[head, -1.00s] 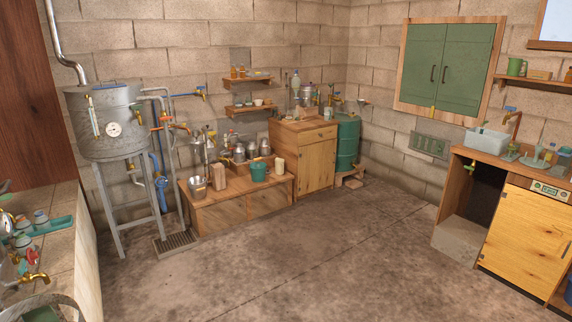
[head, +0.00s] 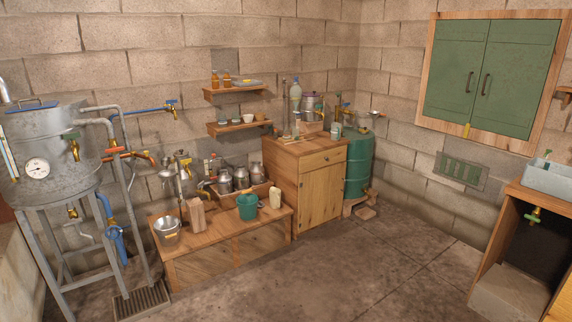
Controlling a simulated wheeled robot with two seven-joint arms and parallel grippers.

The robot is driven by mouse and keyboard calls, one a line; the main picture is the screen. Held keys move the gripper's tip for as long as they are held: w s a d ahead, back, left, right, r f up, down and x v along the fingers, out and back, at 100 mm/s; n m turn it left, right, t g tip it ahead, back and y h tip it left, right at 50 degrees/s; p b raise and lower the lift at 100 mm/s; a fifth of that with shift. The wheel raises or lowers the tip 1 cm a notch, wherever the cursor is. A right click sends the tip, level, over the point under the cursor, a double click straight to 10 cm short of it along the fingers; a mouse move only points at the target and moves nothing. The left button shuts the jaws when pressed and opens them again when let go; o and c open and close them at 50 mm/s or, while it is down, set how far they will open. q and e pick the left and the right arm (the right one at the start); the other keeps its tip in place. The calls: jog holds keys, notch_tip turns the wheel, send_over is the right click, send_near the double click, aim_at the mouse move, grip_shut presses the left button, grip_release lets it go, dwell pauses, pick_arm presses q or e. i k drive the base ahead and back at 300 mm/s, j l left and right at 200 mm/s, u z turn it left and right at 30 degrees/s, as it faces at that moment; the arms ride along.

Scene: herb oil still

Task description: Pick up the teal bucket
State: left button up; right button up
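The teal bucket (head: 247,207) stands upright on the low wooden bench (head: 200,239), near the front edge of its top. A pale bottle (head: 275,198) stands just to its right, and several grey metal cans (head: 241,178) stand behind it. The bucket is in full view with nothing in front of it. Neither of my grippers shows in the head view.
A metal pail (head: 167,231) and a tan block-shaped item (head: 197,216) stand left of the bucket on the bench. A steel still (head: 50,150) on legs is at the left, and a wooden cabinet (head: 318,188) is right of the bench. The concrete floor (head: 330,270) in front is clear.

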aim_at(247, 203)
jog(key=i, duration=2.05)
